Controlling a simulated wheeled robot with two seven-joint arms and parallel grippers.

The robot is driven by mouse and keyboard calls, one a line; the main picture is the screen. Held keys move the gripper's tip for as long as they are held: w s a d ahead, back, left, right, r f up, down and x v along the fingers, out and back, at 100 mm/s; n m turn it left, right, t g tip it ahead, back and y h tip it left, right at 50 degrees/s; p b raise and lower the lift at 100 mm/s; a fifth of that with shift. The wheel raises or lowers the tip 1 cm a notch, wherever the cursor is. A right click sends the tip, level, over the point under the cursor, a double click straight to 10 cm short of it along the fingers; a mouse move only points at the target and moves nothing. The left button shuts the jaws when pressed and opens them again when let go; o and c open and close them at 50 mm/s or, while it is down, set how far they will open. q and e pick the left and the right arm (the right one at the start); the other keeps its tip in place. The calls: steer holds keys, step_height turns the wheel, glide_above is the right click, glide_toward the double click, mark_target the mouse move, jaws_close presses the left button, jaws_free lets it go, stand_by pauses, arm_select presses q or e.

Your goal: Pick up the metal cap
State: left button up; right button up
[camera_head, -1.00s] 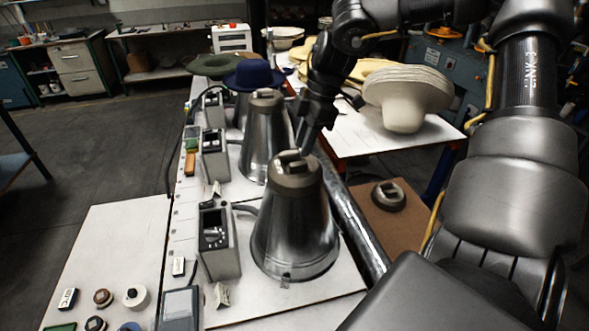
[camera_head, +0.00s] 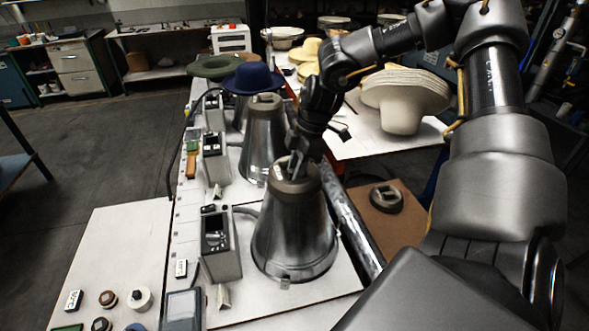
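The nearest metal cone (camera_head: 294,238) stands on a white board. On its top sits a dull grey-brown metal cap (camera_head: 293,190) with a raised handle. My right gripper (camera_head: 297,167) points down at this cap, with its fingertips at the handle. The fingers partly hide the handle. I cannot tell whether they are open around it or shut on it. The cap still rests on the cone. My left gripper is not in view.
More metal cones (camera_head: 264,140) stand behind, one near a blue hat (camera_head: 252,79). A control box (camera_head: 220,245) stands left of the near cone. A loose cap (camera_head: 386,197) lies on a brown board at the right. Stacked cream hats (camera_head: 405,95) sit behind.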

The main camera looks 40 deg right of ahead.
jaws_close()
stand_by(1.2)
